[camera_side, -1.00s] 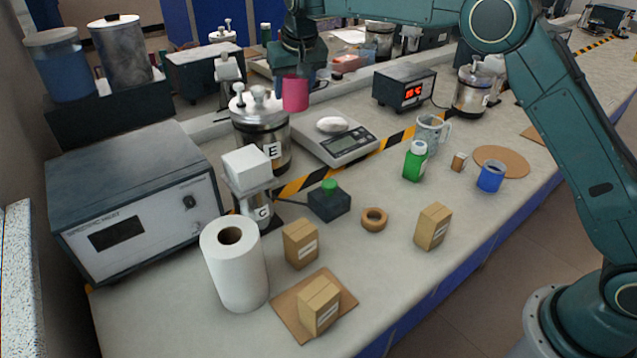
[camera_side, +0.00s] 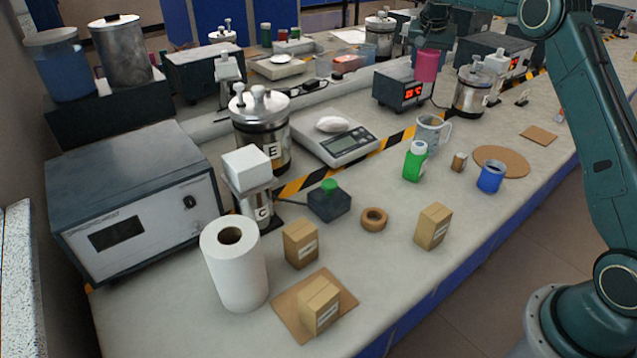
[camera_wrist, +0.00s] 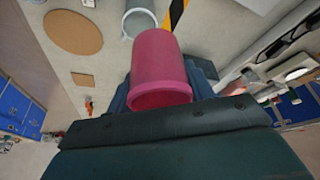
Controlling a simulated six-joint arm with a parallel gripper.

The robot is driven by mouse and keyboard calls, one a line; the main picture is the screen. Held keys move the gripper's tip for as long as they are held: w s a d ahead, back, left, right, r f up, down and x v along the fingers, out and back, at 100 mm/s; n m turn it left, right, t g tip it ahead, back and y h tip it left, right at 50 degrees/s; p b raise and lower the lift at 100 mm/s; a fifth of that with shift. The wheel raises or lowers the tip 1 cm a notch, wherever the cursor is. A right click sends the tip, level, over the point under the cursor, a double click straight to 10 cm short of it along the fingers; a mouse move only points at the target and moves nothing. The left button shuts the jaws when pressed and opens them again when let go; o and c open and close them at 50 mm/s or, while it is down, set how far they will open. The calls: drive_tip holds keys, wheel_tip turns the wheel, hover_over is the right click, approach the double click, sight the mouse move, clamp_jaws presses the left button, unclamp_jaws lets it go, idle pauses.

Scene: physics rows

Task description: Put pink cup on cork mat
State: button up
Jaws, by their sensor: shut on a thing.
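The pink cup (camera_side: 427,66) hangs in my gripper (camera_side: 430,46), high above the back of the bench near the red-digit display box. The wrist view shows the cup (camera_wrist: 162,65) close up, with the jaws shut around it. Three brown cork-like mats are in the side view: a round one (camera_side: 502,157), a small square one (camera_side: 538,136) to its right, and a square one (camera_side: 284,310) at the front under a carton. The wrist view also shows the round mat (camera_wrist: 73,32) and the small square mat (camera_wrist: 82,79). My gripper is well away from them all.
A blue cup (camera_side: 490,178) stands at the round mat's front edge. The display box (camera_side: 403,90) and metal canister (camera_side: 471,91) are near the held cup.

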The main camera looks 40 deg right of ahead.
drive_tip(key=s+d+m+g, duration=0.1)
drive_tip(key=s+d+m, duration=0.1)
drive_tip(key=s+d, duration=0.5)
drive_tip(key=s+d+m+g, duration=0.1)
drive_tip(key=s+d+m, duration=0.1)
drive_tip(key=s+d, duration=0.5)
drive_tip(key=m, duration=0.3)
hover_over(505, 157)
drive_tip(key=a, duration=0.2)
drive_tip(key=shift+g+h, duration=0.3)
drive_tip(key=shift+h, duration=0.1)
wheel_tip(505, 157, down, 21)
drive_tip(key=shift+r, duration=0.1)
drive_tip(key=shift+f, duration=2.1)
drive_tip(key=shift+f, duration=0.2)
drive_tip(key=o, duration=1)
drive_tip(key=shift+c, duration=0.2)
